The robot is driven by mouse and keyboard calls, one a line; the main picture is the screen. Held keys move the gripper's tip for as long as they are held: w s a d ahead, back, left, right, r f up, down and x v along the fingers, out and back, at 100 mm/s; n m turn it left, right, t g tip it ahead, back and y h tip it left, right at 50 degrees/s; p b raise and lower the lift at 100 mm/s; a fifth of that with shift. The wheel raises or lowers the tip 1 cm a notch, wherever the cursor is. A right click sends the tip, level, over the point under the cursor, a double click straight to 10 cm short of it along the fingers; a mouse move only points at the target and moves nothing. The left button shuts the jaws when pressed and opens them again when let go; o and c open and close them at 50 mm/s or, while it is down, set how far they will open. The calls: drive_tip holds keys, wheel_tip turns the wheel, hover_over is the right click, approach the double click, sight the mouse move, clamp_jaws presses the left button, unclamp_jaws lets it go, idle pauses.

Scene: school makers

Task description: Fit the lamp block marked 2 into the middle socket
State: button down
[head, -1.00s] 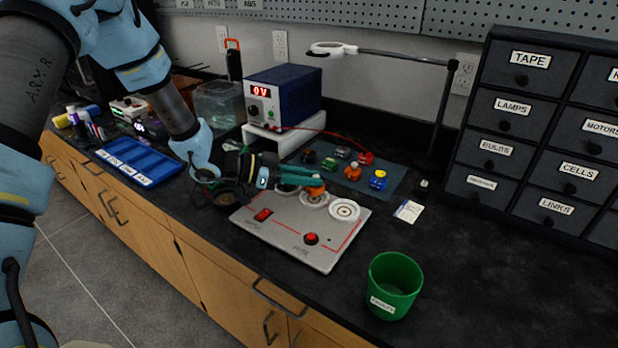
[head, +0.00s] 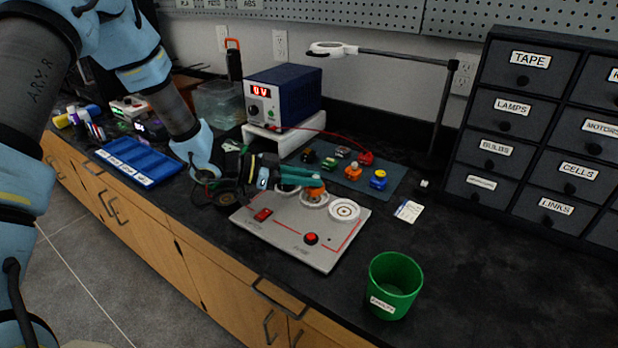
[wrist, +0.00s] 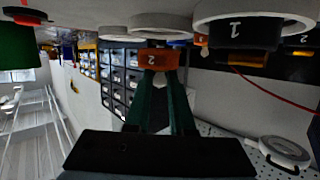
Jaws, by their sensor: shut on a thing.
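The orange lamp block marked 2 (wrist: 158,59) is between the green fingers of my gripper (wrist: 160,75). In the head view my gripper (head: 302,180) reaches over the board from the left, shut on the orange block (head: 315,184). The block is at the middle socket (head: 314,201), a white ring on the grey board (head: 290,239). The wrist view is upside down and shows the block close against the middle ring (wrist: 160,22). I cannot tell whether it is seated. A dark block marked 1 (wrist: 236,33) is in the neighbouring ring. The right socket (head: 344,211) looks empty.
A dark mat (head: 395,180) behind the board carries several coloured blocks, including another orange one (head: 353,172). A green cup (head: 395,285) stands front right. A blue tray (head: 138,160) lies left. A power supply (head: 284,95) and drawers (head: 545,130) stand behind.

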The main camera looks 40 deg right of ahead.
drive_tip(key=shift+f+b, duration=0.4)
drive_tip(key=shift+f, duration=0.35)
drive_tip(key=shift+r, duration=0.25)
drive_tip(key=shift+r+p, duration=0.6)
drive_tip(key=shift+p, duration=0.05)
drive_tip(key=shift+f+b, duration=0.4)
drive_tip(key=shift+f, duration=0.4)
idle(0.9)
drive_tip(key=c, duration=1.1)
unclamp_jaws()
drive_tip(key=shift+o, duration=0.2)
drive_tip(key=shift+p+v, duration=2.15)
drive_tip(key=shift+v, duration=3.4)
drive_tip(key=shift+r, duration=0.1)
